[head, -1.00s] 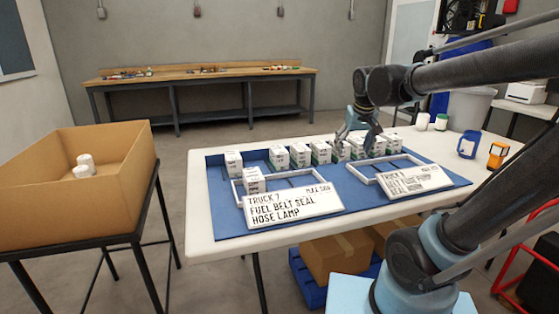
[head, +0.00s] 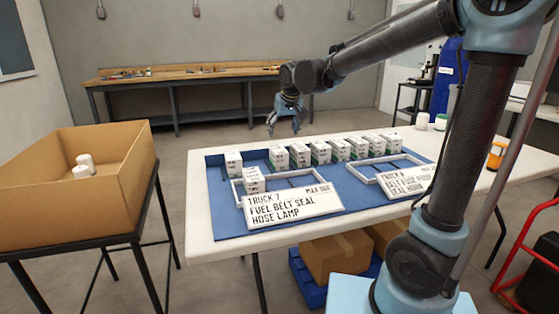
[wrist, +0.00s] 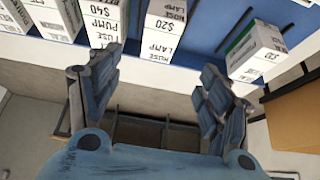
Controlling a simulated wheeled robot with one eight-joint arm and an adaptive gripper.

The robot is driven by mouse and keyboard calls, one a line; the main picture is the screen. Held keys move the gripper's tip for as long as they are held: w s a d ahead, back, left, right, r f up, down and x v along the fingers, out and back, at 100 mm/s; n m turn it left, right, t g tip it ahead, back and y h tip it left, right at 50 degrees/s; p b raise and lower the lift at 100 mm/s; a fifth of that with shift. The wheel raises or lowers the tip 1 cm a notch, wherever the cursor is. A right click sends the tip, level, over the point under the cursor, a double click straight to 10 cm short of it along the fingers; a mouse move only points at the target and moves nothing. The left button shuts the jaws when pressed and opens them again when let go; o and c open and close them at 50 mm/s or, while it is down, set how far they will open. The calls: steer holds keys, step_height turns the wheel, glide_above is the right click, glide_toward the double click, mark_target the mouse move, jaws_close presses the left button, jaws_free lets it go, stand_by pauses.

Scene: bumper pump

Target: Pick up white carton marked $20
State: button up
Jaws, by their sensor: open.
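A white carton marked $20 and LAMP (wrist: 163,30) stands at the top middle of the wrist view, just beyond my fingertips. In the head view it appears to be the left carton (head: 278,159) of the back row on the blue mat. My gripper (head: 284,132) is open and empty, above and behind that carton, pointing down. In the wrist view its fingers (wrist: 160,75) are spread apart, with the carton beyond the gap between them. A neighbouring carton marked $40 and PUMP (wrist: 103,22) stands to its left there.
Several more cartons (head: 338,150) continue the row rightward. A lone carton (head: 233,162) stands left, another (head: 254,180) in the TRUCK 7 frame. The second sign (head: 404,183) is partly behind my arm. A cardboard box (head: 115,205) with white containers stands left.

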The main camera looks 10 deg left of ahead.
mark_target(279, 149)
steer(key=x, duration=0.7)
steer(key=shift+w+f, duration=0.2)
steer(key=shift+f, duration=0.05)
steer(key=shift+x, duration=2.7)
steer(key=shift+s+d+f, duration=0.15)
steer(key=shift+s+f, duration=0.05)
steer(key=shift+f, duration=0.15)
steer(key=c, duration=1.4)
steer(key=shift+o, duration=0.2)
